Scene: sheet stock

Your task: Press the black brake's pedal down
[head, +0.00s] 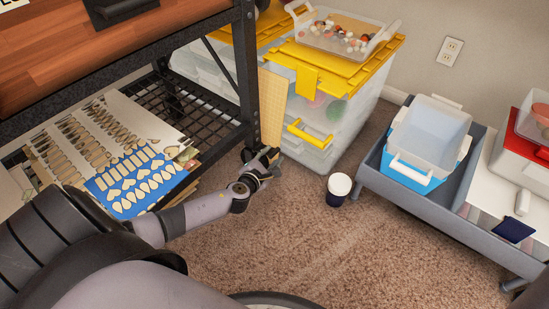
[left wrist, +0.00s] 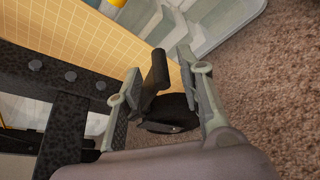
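My left gripper (head: 262,164) is low beside the foot of the black shelf rack, just above the carpet. In the left wrist view the gripper (left wrist: 160,68) is open, with its two fingers apart. A black lever (left wrist: 156,72), which looks like the brake's pedal, stands up between the fingers. It joins a dark rounded body (left wrist: 172,115) that looks like a caster, partly hidden by the gripper. I cannot tell whether a finger touches the lever. In the head view the brake is mostly hidden by the gripper. My right gripper is not in view.
The black rack (head: 246,62) holds cut sheets on its lower shelf. A tan grid board (head: 272,105) leans close by, next to clear bins with yellow lids (head: 345,67). A white-lidded cup (head: 339,188) stands on open carpet. A grey cart (head: 420,203) is at right.

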